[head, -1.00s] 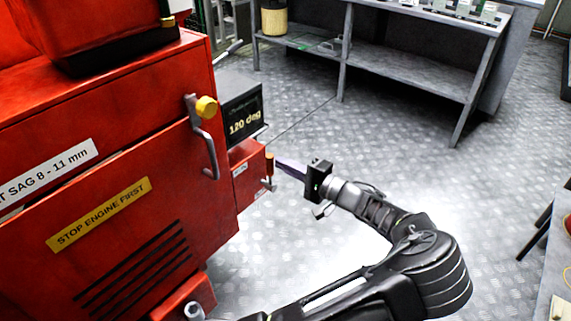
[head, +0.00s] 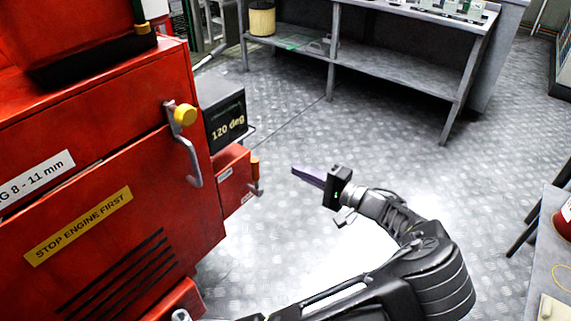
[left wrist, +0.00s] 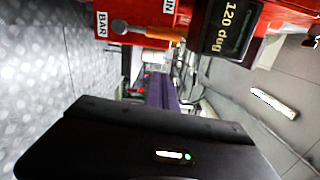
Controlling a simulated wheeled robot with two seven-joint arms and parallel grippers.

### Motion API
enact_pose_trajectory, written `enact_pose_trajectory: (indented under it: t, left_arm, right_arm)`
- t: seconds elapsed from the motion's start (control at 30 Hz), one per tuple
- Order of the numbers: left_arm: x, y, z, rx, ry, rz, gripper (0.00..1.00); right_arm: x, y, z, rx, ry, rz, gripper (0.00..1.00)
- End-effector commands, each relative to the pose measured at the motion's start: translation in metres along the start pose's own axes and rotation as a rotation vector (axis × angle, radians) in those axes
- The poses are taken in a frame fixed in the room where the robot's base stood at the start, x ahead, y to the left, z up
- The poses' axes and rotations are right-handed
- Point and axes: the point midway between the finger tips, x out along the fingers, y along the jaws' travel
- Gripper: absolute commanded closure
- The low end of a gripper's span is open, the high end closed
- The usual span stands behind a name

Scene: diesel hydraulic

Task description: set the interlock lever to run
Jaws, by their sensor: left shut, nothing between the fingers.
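The interlock lever (head: 255,170) is on the end of a small red box (head: 231,175) at the red machine's right side. In the head view its orange handle points up. In the left wrist view the lever (left wrist: 160,35) has its grey pivot near a "BAR" label (left wrist: 102,24); its orange handle end lies near a partly cut-off label (left wrist: 168,6) ending in "N". My left gripper (head: 296,171) is shut and empty, with purple fingers, to the right of the lever and apart from it. Its fingers also show in the left wrist view (left wrist: 162,92). My right gripper is not in view.
A black box marked "120 deg" (head: 226,124) sits above the lever's box. A grey handle with a yellow knob (head: 185,115) sticks out of the machine's face. A grey bench (head: 400,71) stands behind, and another table (head: 545,260) at right. Metal floor between is clear.

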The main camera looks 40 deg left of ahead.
Motion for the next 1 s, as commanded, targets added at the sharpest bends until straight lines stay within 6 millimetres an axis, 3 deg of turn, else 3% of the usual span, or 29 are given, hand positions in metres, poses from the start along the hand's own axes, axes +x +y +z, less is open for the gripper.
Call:
enact_pose_trajectory:
  t: [0.1,0.3,0.87,1.0]
  left_arm:
    - [-0.020,0.000,0.000,0.000,0.002,-0.001,1.00]
    - [-0.035,0.000,0.000,0.000,0.000,0.000,1.00]
    - [-0.036,0.001,0.000,0.001,0.000,0.000,1.00]
    - [-0.030,0.015,0.004,0.027,-0.005,0.033,1.00]
  right_arm:
    - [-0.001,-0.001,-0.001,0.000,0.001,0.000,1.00]
    - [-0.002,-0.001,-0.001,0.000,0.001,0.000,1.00]
    - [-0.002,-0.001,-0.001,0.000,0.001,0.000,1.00]
    - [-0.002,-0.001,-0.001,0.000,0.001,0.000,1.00]
